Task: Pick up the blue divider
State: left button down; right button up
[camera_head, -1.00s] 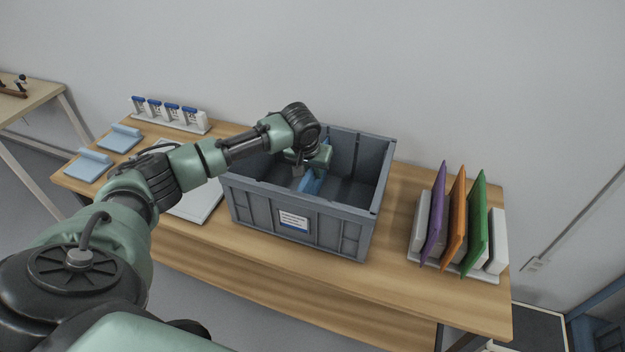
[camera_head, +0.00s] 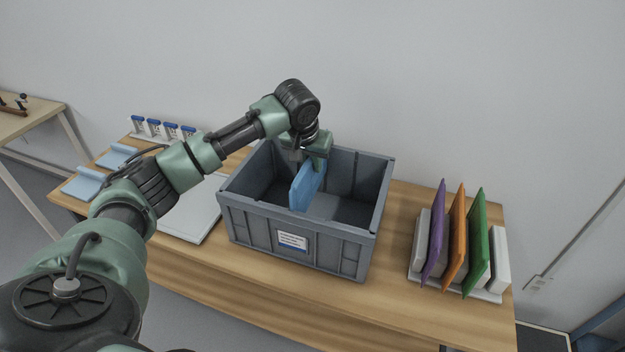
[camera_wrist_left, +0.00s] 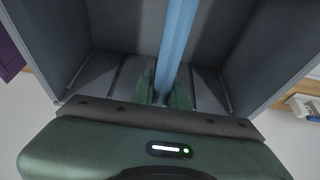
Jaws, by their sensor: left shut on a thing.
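The blue divider (camera_head: 307,185) is a flat upright panel. My left gripper (camera_head: 314,160) is shut on its top edge and holds it at the mouth of the grey crate (camera_head: 250,231). The divider's upper part stands above the crate's front rim, and its lower end is inside the crate. In the left wrist view the divider (camera_wrist_left: 174,45) runs between the two green fingers (camera_wrist_left: 165,90), with the crate walls around it. My right gripper is not in view.
A rack with purple (camera_head: 434,235), orange (camera_head: 455,238) and green (camera_head: 476,242) panels stands right of the crate. A pale board (camera_head: 190,212) lies to its left. Light blue pieces (camera_head: 84,183) and blue-capped vials (camera_head: 155,127) are at the far left.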

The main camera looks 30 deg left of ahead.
pick_arm(q)
notch_tip(320, 180, up, 19)
jog(key=b, duration=0.1)
jog(key=shift+f, duration=0.15)
dwell(1.2)
